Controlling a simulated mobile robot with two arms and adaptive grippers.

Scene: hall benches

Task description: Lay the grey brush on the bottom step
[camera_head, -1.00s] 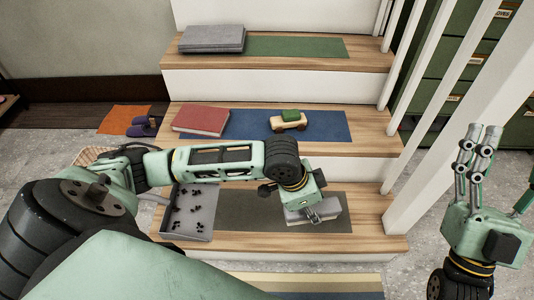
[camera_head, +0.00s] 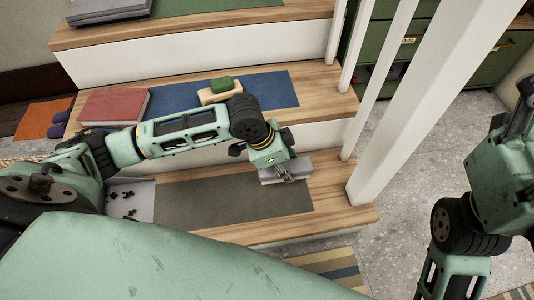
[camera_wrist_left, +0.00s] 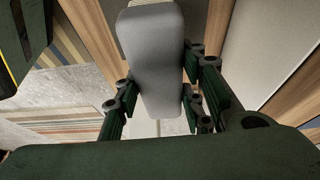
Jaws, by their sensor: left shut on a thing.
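The grey brush (camera_head: 300,166) is in my left gripper (camera_head: 287,174), over the right end of the bottom step (camera_head: 337,192). In the left wrist view the brush's smooth grey body (camera_wrist_left: 155,62) lies between the fingers (camera_wrist_left: 160,100), with a pale strip at its far end. I cannot tell whether the brush touches the step. The bottom step is wooden with a dark grey-green mat (camera_head: 215,207) on it. My right gripper (camera_head: 518,105) is partly cut off at the right edge, away from the stairs, and its jaw state is unclear.
A grey dustpan (camera_head: 143,190) with dark bits lies at the bottom step's left, partly hidden by my arm. A white post (camera_head: 430,100) stands close right.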

